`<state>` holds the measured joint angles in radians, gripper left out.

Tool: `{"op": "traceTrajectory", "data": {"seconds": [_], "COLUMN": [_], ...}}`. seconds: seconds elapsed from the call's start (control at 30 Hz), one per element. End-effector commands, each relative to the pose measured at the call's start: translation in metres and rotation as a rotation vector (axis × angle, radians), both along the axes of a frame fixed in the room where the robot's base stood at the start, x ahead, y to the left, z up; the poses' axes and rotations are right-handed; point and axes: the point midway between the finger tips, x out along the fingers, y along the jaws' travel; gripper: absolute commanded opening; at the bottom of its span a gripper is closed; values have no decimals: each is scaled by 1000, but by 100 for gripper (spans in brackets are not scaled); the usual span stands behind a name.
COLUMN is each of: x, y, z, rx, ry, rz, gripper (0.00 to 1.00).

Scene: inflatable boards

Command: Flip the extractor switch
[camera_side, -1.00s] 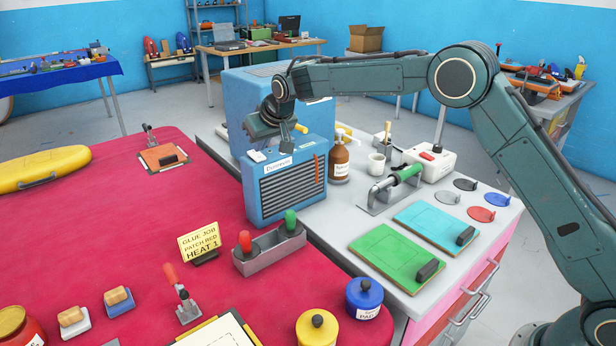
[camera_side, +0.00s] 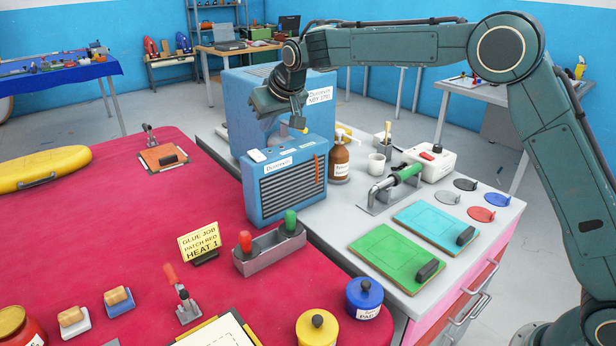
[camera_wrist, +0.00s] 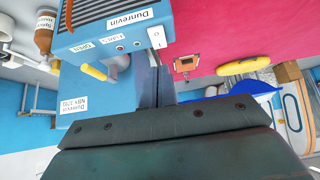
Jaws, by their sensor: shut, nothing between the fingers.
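A blue grilled box labelled Dunrevin (camera_side: 250,205) stands upright at the edge of the red table. A white switch plate marked 1 and 0 (camera_wrist: 157,38) is on its top; it also shows in the side view (camera_side: 257,155). Which way the switch is set is too small to tell. A yellow handle (camera_wrist: 94,71) sticks out behind the box; it also shows in the side view (camera_side: 303,130). My gripper (camera_side: 298,124) is shut and empty above the back of the box, apart from the switch. In the wrist view its fingertips (camera_wrist: 156,58) point towards the plate.
A taller blue cabinet (camera_side: 240,92) stands right behind the box. A brown bottle (camera_side: 339,160), a white cup (camera_side: 376,164) and a green-handled tool (camera_side: 405,174) stand on the grey bench to the right. A two-handled grey block (camera_side: 268,248) sits in front of the box.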

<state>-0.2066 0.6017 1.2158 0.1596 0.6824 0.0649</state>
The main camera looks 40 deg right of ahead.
Motion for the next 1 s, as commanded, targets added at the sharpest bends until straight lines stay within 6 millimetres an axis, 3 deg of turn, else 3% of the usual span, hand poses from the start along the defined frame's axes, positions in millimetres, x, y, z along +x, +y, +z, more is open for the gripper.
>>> {"op": "traceTrajectory", "data": {"seconds": [0.43, 1.0], "x": [-42, -48], "y": [0, 0], "z": [31, 36], "rx": [0, 0], "ry": [0, 1], "rz": [0, 0], "gripper": [0, 0]}}
